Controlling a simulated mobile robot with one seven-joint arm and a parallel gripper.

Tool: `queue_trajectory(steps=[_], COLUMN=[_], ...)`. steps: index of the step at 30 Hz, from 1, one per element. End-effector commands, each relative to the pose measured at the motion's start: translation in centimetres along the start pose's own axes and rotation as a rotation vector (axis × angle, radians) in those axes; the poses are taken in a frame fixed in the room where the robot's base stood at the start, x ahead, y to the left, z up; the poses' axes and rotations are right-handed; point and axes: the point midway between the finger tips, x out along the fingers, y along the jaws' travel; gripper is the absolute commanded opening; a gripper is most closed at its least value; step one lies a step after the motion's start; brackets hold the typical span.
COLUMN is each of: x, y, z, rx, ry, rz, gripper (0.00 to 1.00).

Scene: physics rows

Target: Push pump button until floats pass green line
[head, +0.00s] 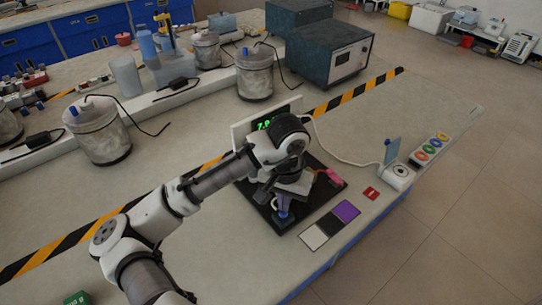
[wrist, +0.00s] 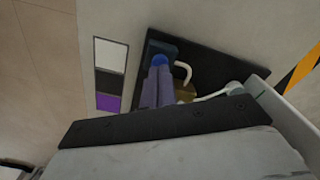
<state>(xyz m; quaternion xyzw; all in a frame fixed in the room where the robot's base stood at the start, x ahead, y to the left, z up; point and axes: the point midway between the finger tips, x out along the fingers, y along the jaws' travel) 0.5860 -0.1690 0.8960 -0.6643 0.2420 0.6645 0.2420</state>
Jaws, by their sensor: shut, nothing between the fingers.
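My gripper (head: 284,205) reaches down over the black base plate (head: 330,190) at the table's front. In the wrist view its two grey-purple fingers (wrist: 158,72) are shut together with nothing between them.
White, black and purple squares (head: 346,211) lie in front of the plate. Striped tape (head: 345,101), jars (head: 97,132) and a dark instrument box (head: 329,52) are behind.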

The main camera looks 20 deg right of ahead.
Motion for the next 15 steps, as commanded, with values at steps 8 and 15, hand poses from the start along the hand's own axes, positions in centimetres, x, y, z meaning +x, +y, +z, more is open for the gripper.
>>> queue_trajectory(steps=[8, 15], x=[0.7, 1.9], y=[0.0, 0.0], z=[0.0, 0.0], rx=[0.0, 0.0], ry=[0.0, 0.0], rz=[0.0, 0.0], gripper=[0.0, 0.0])
